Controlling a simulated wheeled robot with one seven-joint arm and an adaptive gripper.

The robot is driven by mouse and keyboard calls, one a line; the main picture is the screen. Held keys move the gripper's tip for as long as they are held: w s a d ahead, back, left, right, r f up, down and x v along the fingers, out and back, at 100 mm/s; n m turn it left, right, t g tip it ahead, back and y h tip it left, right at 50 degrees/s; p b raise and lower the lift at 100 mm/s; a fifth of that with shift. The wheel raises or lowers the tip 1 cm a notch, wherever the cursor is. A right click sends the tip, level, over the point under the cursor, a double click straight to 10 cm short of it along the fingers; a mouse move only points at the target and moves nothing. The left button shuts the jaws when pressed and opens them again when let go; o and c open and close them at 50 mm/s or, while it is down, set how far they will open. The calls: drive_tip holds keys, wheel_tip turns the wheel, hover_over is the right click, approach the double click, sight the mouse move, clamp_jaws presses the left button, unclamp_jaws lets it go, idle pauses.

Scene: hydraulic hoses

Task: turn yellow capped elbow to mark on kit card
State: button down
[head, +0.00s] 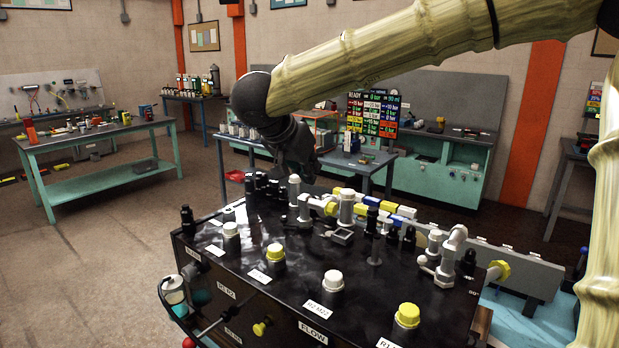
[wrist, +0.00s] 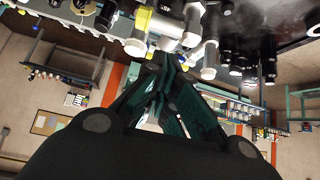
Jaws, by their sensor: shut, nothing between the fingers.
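My gripper (wrist: 163,68) is shut and empty in the wrist view, its dark fingertips close to a group of pale fittings. In the head view my gripper (head: 308,172) is above the back of the black bench block, partly hidden by its own wrist. I cannot pick out a kit card for certain.
The black block (head: 300,290) carries upright white-capped and yellow-capped ports (head: 407,315), with dark fittings (head: 265,185) behind. A hose and red knob hang at its front left. A coloured status board (head: 372,113) stands on a table behind. Open floor lies to the left.

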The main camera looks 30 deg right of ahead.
drive_tip(key=p+x, duration=0.1)
drive_tip(key=x, duration=0.2)
drive_tip(key=p+x, duration=0.1)
drive_tip(key=x, duration=0.3)
drive_tip(key=shift+s+d, duration=0.2)
drive_tip(key=shift+d, duration=0.05)
drive_tip(key=shift+s+p+x, duration=0.25)
drive_tip(key=shift+p+x, duration=0.05)
drive_tip(key=shift+x, duration=0.7)
